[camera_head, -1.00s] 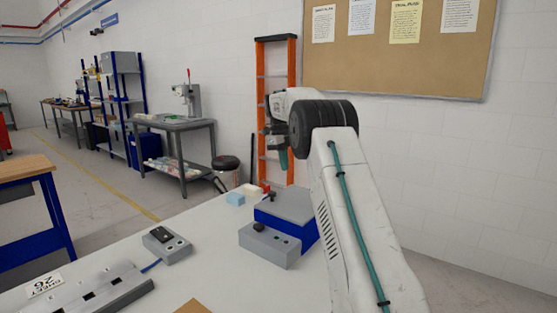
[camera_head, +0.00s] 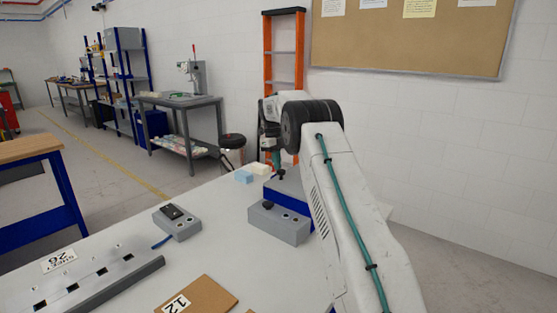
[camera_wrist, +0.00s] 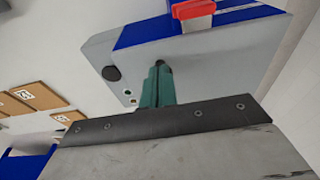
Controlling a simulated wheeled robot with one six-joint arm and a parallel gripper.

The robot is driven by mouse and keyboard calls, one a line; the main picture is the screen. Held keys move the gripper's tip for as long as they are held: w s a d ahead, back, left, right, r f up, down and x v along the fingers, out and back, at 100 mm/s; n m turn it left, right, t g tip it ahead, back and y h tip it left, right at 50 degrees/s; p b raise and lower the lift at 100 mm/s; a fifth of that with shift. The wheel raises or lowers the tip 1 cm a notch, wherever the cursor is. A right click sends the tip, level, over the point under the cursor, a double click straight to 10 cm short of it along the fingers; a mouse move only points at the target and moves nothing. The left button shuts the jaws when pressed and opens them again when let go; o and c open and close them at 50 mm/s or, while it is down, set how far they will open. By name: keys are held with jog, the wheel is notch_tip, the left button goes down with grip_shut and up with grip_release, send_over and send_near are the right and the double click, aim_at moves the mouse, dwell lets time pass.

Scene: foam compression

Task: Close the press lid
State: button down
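The press (camera_head: 291,186) is a blue box with a grey top on the white table, partly hidden behind my arm. In the wrist view, a broad grey surface (camera_wrist: 215,65) fills the middle, with blue parts and a red-topped block (camera_wrist: 194,10) at its upper edge. My gripper (camera_head: 277,160) points down just above the press. In the wrist view its green fingers (camera_wrist: 158,82) are close together over the grey surface. A dark tip shows at their end; I cannot tell whether they touch anything. The lid's angle is hard to make out.
A grey control box (camera_head: 279,222) with a black knob stands in front of the press. Light blue (camera_head: 243,176) and cream (camera_head: 260,169) foam blocks lie behind it. A switch box (camera_head: 177,222), a slotted grey fixture (camera_head: 90,285) and a cardboard piece (camera_head: 203,297) occupy the table's left and front.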

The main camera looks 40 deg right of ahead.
jog(key=shift+a+f, duration=0.15)
jog(key=shift+f, duration=0.3)
notch_tip(320, 180, up, 8)
jog(key=w, duration=0.1)
jog(key=shift+r, duration=0.25)
